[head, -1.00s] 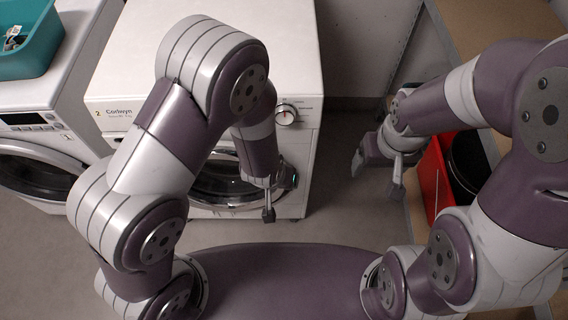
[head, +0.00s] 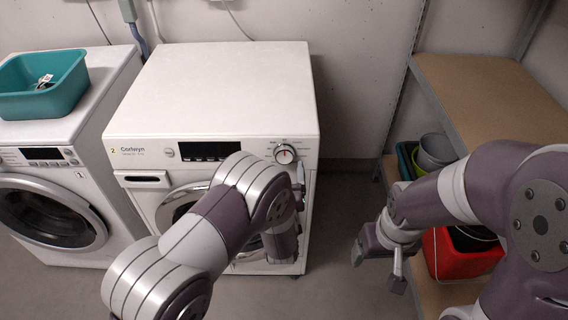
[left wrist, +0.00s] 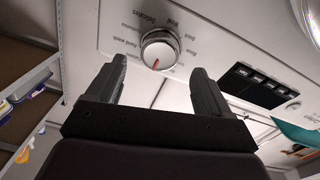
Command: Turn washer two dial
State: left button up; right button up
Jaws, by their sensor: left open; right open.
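Washer two (head: 214,146) is the white machine with a "2" label and the name Corlwyn. Its round silver dial (head: 286,153) sits at the right end of the front panel, with a red mark on its face. The dial also shows in the left wrist view (left wrist: 161,49), just beyond and between the fingertips of my open left gripper (left wrist: 159,72). In the head view my left gripper (head: 298,190) is just below the dial, partly hidden by my arm. The jaws appear apart from the dial. My right gripper (head: 378,266) is open and empty, right of the washer.
Another washer (head: 50,195) stands at the left with a teal basin (head: 43,84) on top. A wooden shelf unit (head: 480,85) is at the right, with a red container (head: 462,257) and a grey bucket (head: 436,152) low down. Washer two's top is clear.

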aim_at(284, 158)
pick_arm(q)
jog(key=shift+w, duration=1.9)
jog(key=c, duration=1)
